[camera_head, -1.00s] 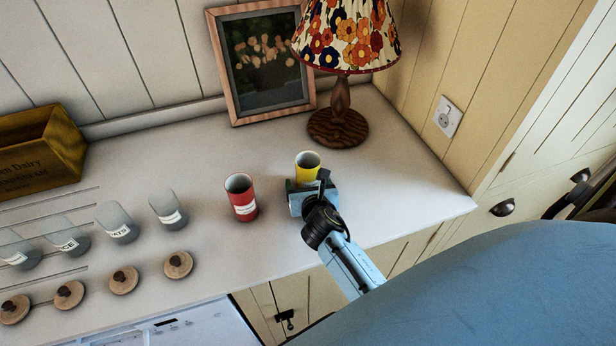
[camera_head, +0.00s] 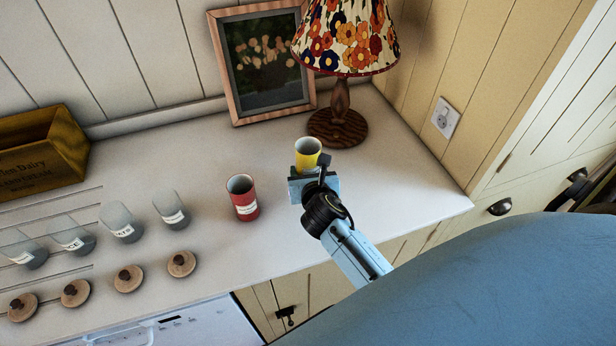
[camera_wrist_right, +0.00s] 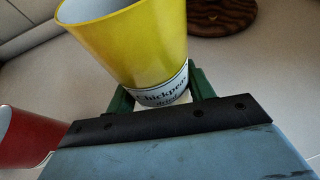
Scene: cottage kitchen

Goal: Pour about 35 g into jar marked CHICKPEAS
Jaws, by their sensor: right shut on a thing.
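My right gripper (camera_head: 312,180) is shut on a yellow tin (camera_head: 307,153), held upright near the lamp at the right of the counter. In the right wrist view, the yellow tin (camera_wrist_right: 140,45) has a white label reading "Chickpeas dried", and green fingers clasp its lower part. Its contents are hidden. Several clear glass jars stand in a row at the left: one (camera_head: 171,208), another (camera_head: 121,223), a third (camera_head: 72,236) and one farther left (camera_head: 24,250). Their labels are too small to read surely, so I cannot tell which says CHICKPEAS. My left gripper is out of view.
A red tin (camera_head: 242,198) stands between the jars and my right gripper. Wooden lids (camera_head: 181,264) lie in front of the jars. A wooden crate (camera_head: 40,155) is at the back left. A lamp (camera_head: 338,125) and a picture frame (camera_head: 215,60) stand behind.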

